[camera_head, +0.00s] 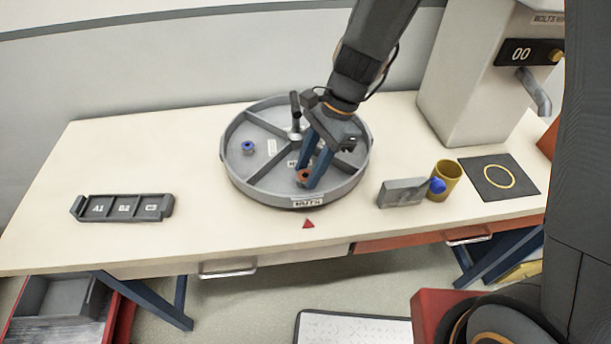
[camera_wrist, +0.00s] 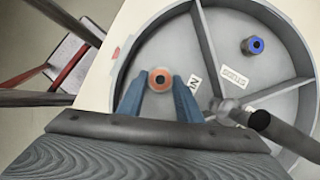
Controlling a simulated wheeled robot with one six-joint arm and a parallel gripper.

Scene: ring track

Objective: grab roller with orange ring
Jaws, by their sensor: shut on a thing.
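The roller with the orange ring (camera_head: 304,176) is in the front compartment of the round grey divided tray (camera_head: 262,196), by the label at its rim. My gripper (camera_head: 310,180) reaches down into that compartment with its blue fingers shut on the roller. In the wrist view the roller (camera_wrist: 160,79) shows as an orange ring with a dark centre between the two fingertips (camera_wrist: 160,88). I cannot tell whether it is lifted off the tray floor. A roller with a blue ring (camera_head: 248,148) stands in the left compartment; it also shows in the wrist view (camera_wrist: 253,45).
A dark handle (camera_head: 295,108) rises from the tray's centre, close to my gripper. A slotted holder (camera_head: 124,208) is at left. A grey block (camera_head: 402,192), a yellow cup (camera_head: 445,180), a black mat (camera_head: 499,177) and a dispenser (camera_head: 470,80) stand at right. The table's left part is mostly clear.

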